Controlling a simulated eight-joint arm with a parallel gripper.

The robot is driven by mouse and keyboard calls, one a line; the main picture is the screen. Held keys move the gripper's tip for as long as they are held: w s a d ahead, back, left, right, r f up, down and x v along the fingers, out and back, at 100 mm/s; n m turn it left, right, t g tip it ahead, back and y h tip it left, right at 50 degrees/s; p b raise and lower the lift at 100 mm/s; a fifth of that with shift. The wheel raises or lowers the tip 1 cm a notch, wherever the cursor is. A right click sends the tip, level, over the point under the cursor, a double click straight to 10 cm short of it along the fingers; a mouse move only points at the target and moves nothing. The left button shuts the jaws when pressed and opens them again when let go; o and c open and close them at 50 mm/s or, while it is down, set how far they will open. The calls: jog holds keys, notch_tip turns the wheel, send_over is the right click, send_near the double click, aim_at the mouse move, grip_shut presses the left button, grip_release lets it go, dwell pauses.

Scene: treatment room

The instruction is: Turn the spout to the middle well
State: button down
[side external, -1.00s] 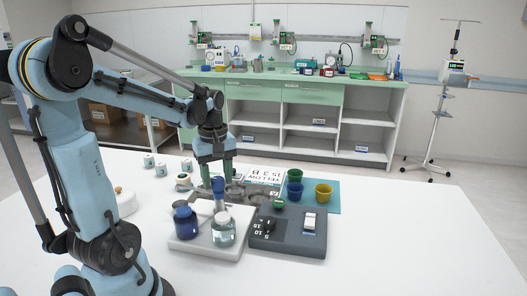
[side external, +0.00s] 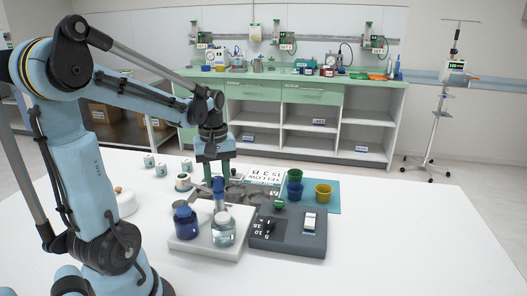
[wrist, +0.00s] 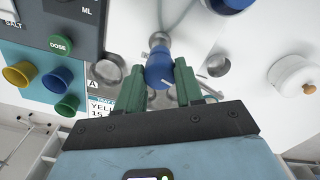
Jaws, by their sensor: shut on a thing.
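In the wrist view, my gripper (wrist: 160,84) has its green fingers closed on either side of a blue knob (wrist: 160,68) with a pale line on it. A silvery round piece (wrist: 158,40) and a pale curved tube (wrist: 178,18) adjoin the knob; which part is the spout I cannot tell. A metal well (wrist: 105,70) beside the letter A lies left of the fingers, and another metal cup (wrist: 218,65) lies right. The area behind the knob and fingers is partly hidden. In the side view, the blue piece (side external: 218,188) stands upright below my gripper.
A blue bottle (side external: 187,225) and a clear bottle (side external: 223,231) stand on a white base (side external: 208,249). A dark control box (side external: 290,240) is beside them. Green, blue and yellow cups stand on a blue mat (side external: 331,206). The front right table is clear.

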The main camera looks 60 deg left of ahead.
jog(key=m, duration=1)
jog(key=shift+m, duration=2.3)
jog(key=c, duration=0.7)
grip_release()
jog(key=shift+r, duration=0.1)
notch_tip(320, 180, up, 12)
jog(key=shift+f, duration=0.1)
